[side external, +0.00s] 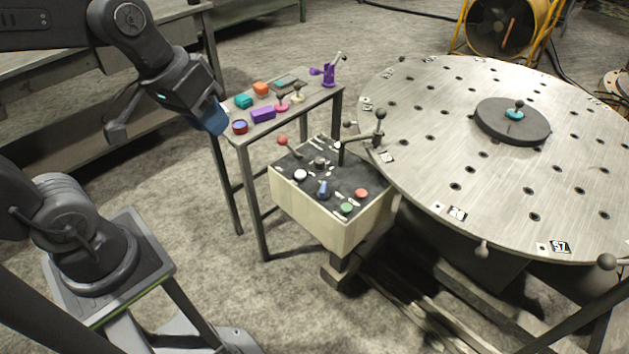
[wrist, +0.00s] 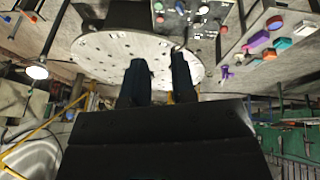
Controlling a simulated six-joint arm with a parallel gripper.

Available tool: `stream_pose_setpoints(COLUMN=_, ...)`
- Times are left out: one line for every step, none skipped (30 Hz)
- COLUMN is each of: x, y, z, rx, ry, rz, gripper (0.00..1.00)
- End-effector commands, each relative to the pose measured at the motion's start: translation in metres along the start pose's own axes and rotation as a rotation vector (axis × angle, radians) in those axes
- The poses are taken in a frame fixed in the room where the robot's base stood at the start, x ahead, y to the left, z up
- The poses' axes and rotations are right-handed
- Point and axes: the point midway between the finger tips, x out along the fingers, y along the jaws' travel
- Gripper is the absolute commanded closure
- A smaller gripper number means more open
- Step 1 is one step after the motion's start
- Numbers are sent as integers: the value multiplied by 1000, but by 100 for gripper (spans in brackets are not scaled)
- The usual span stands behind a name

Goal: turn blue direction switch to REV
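The blue direction switch (side external: 323,189) sits on the dark sloped top of the control box (side external: 310,213), between a white knob (side external: 300,175) and a red button (side external: 361,193). Its labels are too small to read, so I cannot tell which position it points to. My gripper (side external: 213,118), with blue fingers, is up and left of the box, near the left end of the side table, and apart from the switch. In the wrist view the two fingers (wrist: 159,70) stand apart with nothing between them. The box shows only partly at the top of that view.
A green button (side external: 346,208), a red-knobbed lever (side external: 283,141) and a dark-knobbed lever (side external: 380,114) are on or near the box. A side table (side external: 290,118) holds several coloured parts. A large round perforated table (side external: 430,150) stands at right, close to the box.

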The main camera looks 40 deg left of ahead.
Motion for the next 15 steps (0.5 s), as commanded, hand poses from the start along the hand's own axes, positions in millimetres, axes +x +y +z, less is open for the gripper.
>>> stream_pose_setpoints(x=9, y=1, z=-10, rx=-67, ry=-41, rz=22, gripper=80)
stream_pose_setpoints(x=14, y=2, z=-15, rx=-106, ry=-62, rz=38, gripper=83)
stream_pose_setpoints(x=20, y=3, z=-22, rx=-159, ry=-87, rz=58, gripper=87)
stream_pose_setpoints(x=25, y=3, z=-27, rx=-201, ry=-106, rz=72, gripper=90)
stream_pose_setpoints(x=30, y=3, z=-32, rx=-241, ry=-125, rz=86, gripper=93)
stream_pose_setpoints(x=38, y=3, z=-40, rx=-296, ry=-148, rz=105, gripper=97)
stream_pose_setpoints(x=43, y=2, z=-45, rx=-338, ry=-166, rz=118, gripper=100)
stream_pose_setpoints(x=49, y=2, z=-51, rx=-381, ry=-184, rz=131, gripper=100)
stream_pose_setpoints(x=57, y=0, z=-58, rx=-439, ry=-206, rz=148, gripper=100)
stream_pose_setpoints(x=63, y=-1, z=-64, rx=-482, ry=-223, rz=160, gripper=100)
stream_pose_setpoints(x=70, y=-3, z=-69, rx=-524, ry=-239, rz=172, gripper=100)
stream_pose_setpoints(x=78, y=-6, z=-76, rx=-585, ry=-261, rz=188, gripper=100)
stream_pose_setpoints(x=85, y=-8, z=-81, rx=-630, ry=-276, rz=199, gripper=100)
stream_pose_setpoints(x=92, y=-10, z=-86, rx=-674, ry=-291, rz=210, gripper=100)
stream_pose_setpoints(x=102, y=-14, z=-93, rx=-735, ry=-312, rz=223, gripper=100)
